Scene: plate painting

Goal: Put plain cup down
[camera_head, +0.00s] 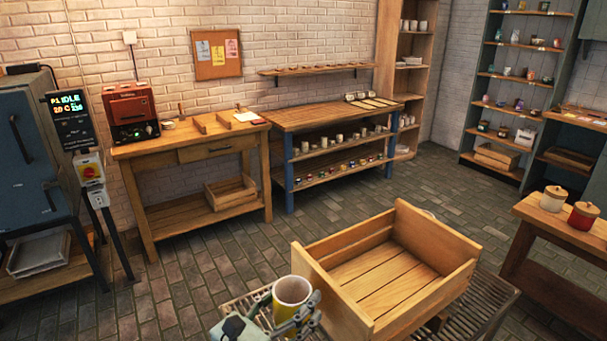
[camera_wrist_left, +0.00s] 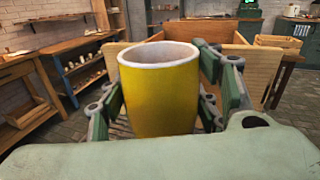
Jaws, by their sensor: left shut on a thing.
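A yellow cup (camera_head: 291,297) with a pale rim and pale inside is upright in my left gripper (camera_head: 296,322), at the bottom of the head view, just left of a wooden crate. In the left wrist view the cup (camera_wrist_left: 160,92) fills the middle, with green and grey fingers (camera_wrist_left: 165,105) on both sides of it. The fingers are shut on the cup. The cup's base is hidden, so I cannot tell whether it touches the slatted surface (camera_head: 245,303) below. My right gripper is not seen.
The empty wooden crate (camera_head: 330,304) is close beside the cup. A workbench (camera_head: 300,118) with several cups on its lower shelves stands at the back. A table (camera_head: 170,147) with a red machine (camera_head: 131,110) is to its left. Two lidded jars (camera_head: 583,216) stand on the right table.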

